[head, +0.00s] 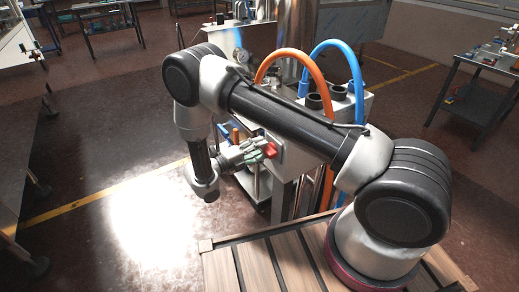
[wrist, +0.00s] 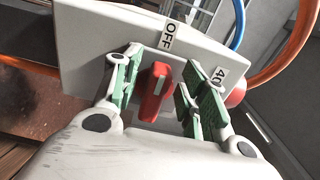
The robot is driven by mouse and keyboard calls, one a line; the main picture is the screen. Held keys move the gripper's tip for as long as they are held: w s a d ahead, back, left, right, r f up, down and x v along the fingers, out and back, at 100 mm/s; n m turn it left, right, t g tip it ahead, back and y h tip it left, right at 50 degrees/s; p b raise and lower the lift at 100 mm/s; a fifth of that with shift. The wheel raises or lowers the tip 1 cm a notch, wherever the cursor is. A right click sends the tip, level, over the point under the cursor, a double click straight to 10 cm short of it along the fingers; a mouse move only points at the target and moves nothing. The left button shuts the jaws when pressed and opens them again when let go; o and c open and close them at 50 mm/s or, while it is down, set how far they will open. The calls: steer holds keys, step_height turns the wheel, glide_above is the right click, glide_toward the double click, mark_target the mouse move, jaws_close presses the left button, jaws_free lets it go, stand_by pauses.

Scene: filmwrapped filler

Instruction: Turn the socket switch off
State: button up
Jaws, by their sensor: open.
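The socket switch is a red handle (wrist: 154,92) with a pale stripe, on the face of a light grey box (wrist: 105,28). An "OFF" label (wrist: 168,37) is above the handle in the wrist view, and a label that seems to read "40" (wrist: 219,77) is to the right. The handle's long side runs roughly up the picture, with its upper end towards "OFF". My gripper (wrist: 160,85) is open, with its green-padded fingers on either side of the handle and gaps showing. In the head view my gripper (head: 258,153) is at the red handle (head: 271,150).
A second red part (wrist: 236,95) shows behind the right finger. An orange hose (head: 285,55) and a blue hose (head: 340,43) arch from the machine beside the box. A dark workbench (head: 480,90) stands at right.

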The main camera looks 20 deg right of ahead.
steer(key=v, duration=1.1)
steer(key=shift+a, duration=0.25)
steer(key=shift+s, duration=0.1)
steer(key=s+d+f+m+g+y, duration=0.1)
steer(key=s+d+f+m+g, duration=0.3)
steer(key=m, duration=0.4)
steer(key=s+d+r+m+t+y, duration=0.1)
steer(key=s+d+r+m+y, duration=0.4)
steer(key=r+m, duration=0.5)
steer(key=s+d+r+m+t+y, duration=0.1)
steer(key=s+d+r+m+y, duration=0.4)
steer(key=r, duration=1.2)
steer(key=s+d+r+m+y, duration=0.6)
steer(key=s+d+r+m, duration=0.5)
steer(key=m, duration=0.5)
step_height(320, 180, up, 2)
steer(key=shift+s+d+r+m+t, duration=0.15)
steer(key=shift+s+d+m+t, duration=0.2)
steer(key=shift+d, duration=0.9)
